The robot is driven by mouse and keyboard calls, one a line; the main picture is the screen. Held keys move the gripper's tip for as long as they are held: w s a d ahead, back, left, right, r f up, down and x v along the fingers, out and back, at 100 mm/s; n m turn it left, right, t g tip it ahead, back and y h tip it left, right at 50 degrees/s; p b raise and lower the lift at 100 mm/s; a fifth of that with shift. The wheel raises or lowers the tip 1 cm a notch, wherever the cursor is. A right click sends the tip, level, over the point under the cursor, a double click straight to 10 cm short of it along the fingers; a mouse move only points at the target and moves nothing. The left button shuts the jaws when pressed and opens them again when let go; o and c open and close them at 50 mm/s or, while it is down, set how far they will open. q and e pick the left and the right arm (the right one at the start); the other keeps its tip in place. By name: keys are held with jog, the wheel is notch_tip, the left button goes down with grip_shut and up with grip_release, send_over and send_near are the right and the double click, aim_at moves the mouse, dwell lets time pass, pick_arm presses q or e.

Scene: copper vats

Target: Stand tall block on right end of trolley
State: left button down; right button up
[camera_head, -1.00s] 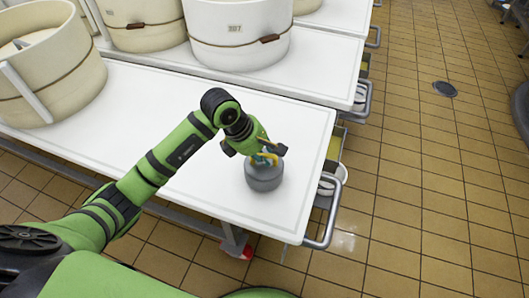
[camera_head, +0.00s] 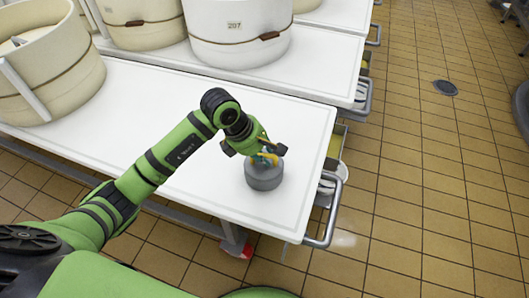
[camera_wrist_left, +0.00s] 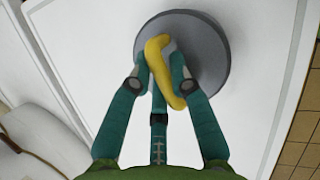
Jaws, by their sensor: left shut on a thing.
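A grey, round block (camera_head: 264,176) with a yellow curved grip on its top stands upright at the right end of the white trolley top (camera_head: 308,130). I take it to be the tall block. It also shows from above in the left wrist view (camera_wrist_left: 213,52), as a grey disc. My left gripper (camera_head: 267,156) is over the block, its teal fingers shut on the yellow grip (camera_wrist_left: 160,65). The block's base looks level with the trolley top, but I cannot tell if it bears its full weight. My right gripper is not in view.
A cream tub (camera_head: 50,70) stands at the trolley's left. Other tubs (camera_head: 238,30) stand on the trolley behind. A metal push handle (camera_head: 332,215) sticks out at the right end. The top around the block is clear. Tiled floor (camera_head: 430,190) lies to the right.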

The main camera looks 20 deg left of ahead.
pick_arm(q)
jog(key=shift+w+r, duration=0.1)
jog(key=shift+r, duration=0.05)
jog(key=c, duration=1.1)
grip_release()
jog(key=shift+o, duration=0.2)
jog(key=shift+s+f, duration=0.2)
jog(key=shift+f, duration=0.1)
jog(key=shift+r+p, duration=2.35)
jog(key=shift+r, duration=1.35)
jog(key=shift+f, duration=0.1)
